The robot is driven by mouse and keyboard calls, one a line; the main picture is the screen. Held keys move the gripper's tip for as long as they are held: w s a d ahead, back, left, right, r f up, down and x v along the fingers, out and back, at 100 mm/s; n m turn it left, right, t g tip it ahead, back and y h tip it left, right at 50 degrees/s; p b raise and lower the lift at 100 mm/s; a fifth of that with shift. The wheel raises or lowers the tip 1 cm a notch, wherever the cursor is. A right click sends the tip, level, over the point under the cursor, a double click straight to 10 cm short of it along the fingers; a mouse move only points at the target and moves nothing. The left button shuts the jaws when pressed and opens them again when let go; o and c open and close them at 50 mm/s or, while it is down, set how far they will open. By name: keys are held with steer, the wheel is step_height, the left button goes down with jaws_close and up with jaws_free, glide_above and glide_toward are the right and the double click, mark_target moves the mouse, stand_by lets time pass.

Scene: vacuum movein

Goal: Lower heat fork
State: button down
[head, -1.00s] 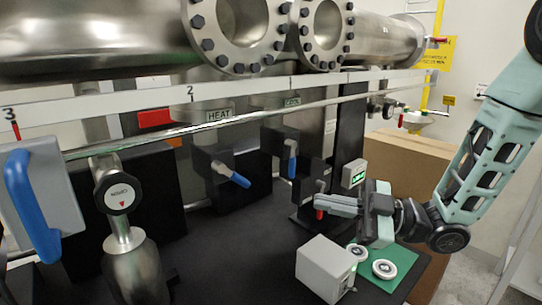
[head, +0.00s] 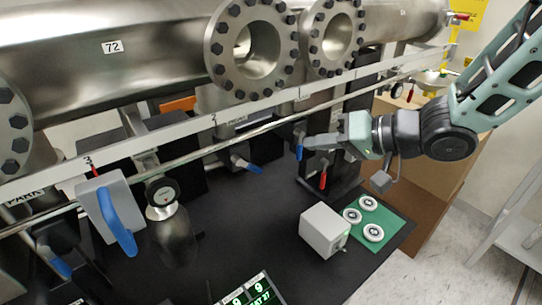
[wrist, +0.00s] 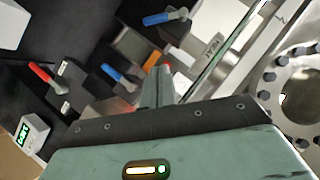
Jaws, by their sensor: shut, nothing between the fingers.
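A blue-handled lever (head: 246,165) sticks out from a dark block below the rail's number 2. It also shows at the top of the wrist view (wrist: 165,17), near a plate reading HEAT (wrist: 212,48). A second blue-handled lever (head: 299,146) hangs further right; in the wrist view it is left of the fingers (wrist: 118,77). My gripper (head: 308,142) is shut and empty, its tips overlapping this second lever in the head view. I cannot tell whether they touch. In the wrist view, the fingers (wrist: 158,84) point up between the levers and the rail.
A red-handled lever (head: 323,178) stands below my gripper. A grey box (head: 323,231) and a green mat (head: 386,226) with white discs lie on the black table. A long rail (head: 150,145) and flanged steel pipes (head: 150,60) run above. A large blue handle (head: 117,225) is at left.

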mark_target(248, 165)
steer(key=shift+w+a+f+p, duration=0.45)
steer(key=shift+a+f, duration=0.6)
steer(key=shift+a, duration=0.45)
steer(key=shift+w+a+f+p, duration=0.2)
steer(key=shift+w+a+f, duration=0.35)
steer(key=shift+a+f, duration=0.7)
steer(key=shift+w+a+f+p, duration=0.45)
steer(key=shift+a+f, duration=0.35)
steer(key=shift+a, duration=0.95)
steer(key=shift+a+f, duration=0.1)
steer(key=shift+f, duration=0.05)
